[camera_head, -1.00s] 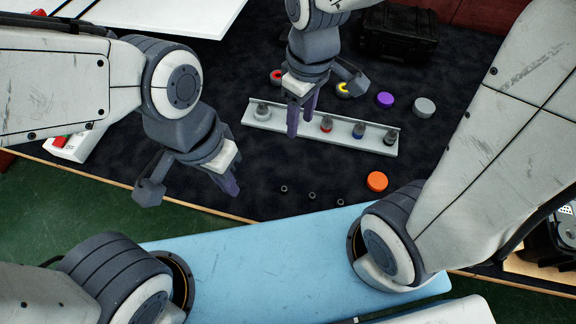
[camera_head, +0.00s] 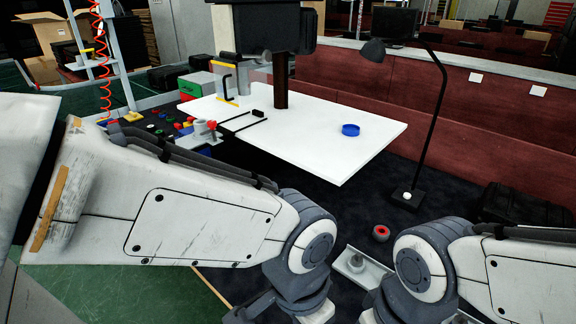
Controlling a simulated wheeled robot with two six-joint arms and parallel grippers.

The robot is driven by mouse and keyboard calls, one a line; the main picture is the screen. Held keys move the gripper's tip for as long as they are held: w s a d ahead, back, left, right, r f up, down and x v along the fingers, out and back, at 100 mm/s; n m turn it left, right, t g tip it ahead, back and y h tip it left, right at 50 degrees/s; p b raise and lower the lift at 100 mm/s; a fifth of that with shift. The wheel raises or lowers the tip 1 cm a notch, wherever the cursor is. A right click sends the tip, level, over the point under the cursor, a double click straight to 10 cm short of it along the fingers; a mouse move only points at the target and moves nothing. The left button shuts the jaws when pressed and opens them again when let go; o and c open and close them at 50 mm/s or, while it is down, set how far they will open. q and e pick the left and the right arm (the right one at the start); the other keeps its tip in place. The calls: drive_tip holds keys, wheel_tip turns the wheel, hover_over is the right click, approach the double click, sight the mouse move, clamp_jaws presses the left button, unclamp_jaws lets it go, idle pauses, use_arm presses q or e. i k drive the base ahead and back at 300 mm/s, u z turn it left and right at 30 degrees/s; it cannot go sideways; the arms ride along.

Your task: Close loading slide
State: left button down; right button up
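I cannot tell for sure which part is the loading slide. On the white table (camera_head: 335,150) a machine with a dark upper block (camera_head: 262,28) stands on a dark column (camera_head: 281,82). At its left is a grey part with a black upright handle (camera_head: 229,82) and a yellow-edged frame. Two thin black rails lie on the tabletop, with a small black block (camera_head: 256,113) at the end of one. My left arm crosses from the left and my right arm enters from the right. The fingers of both grippers are below the picture's bottom edge.
A blue round dish (camera_head: 350,130) sits on the open right part of the table. A black lamp (camera_head: 415,160) stands right of it. A red ring (camera_head: 380,233) and a grey rail (camera_head: 356,265) lie on the dark mat. Small coloured parts sit at the left.

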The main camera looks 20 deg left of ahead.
sight(190, 142)
drive_tip(key=u, duration=2.7)
drive_tip(key=i, duration=1.55)
drive_tip(key=z, duration=2.9)
